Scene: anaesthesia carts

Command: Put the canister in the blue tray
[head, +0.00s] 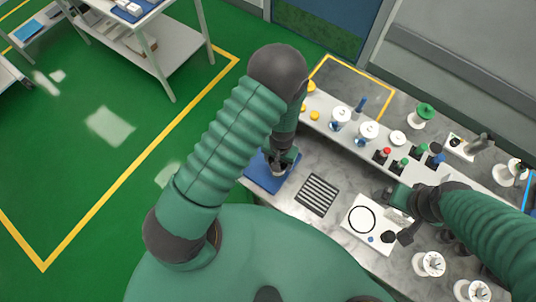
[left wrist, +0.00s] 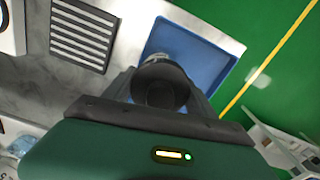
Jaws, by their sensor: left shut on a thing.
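My left gripper (head: 282,163) is over the blue tray (head: 259,183) at the near left edge of the bench. It is shut on the canister (head: 278,171), of which only a small pale part shows in the head view. In the left wrist view the canister (left wrist: 160,84) is a dark, round-ended cylinder between the fingers, with the tray (left wrist: 213,52) behind it. Whether the canister touches the tray floor I cannot tell. My right gripper (head: 397,212) is near the white plate at the right; its fingers are too unclear to read.
A striped dark grille (head: 317,194) lies right of the tray. A white plate with a black ring (head: 361,219) is farther right. White spools (head: 367,131) and small coloured-top items stand along the back shelf. The tray interior around the canister looks clear.

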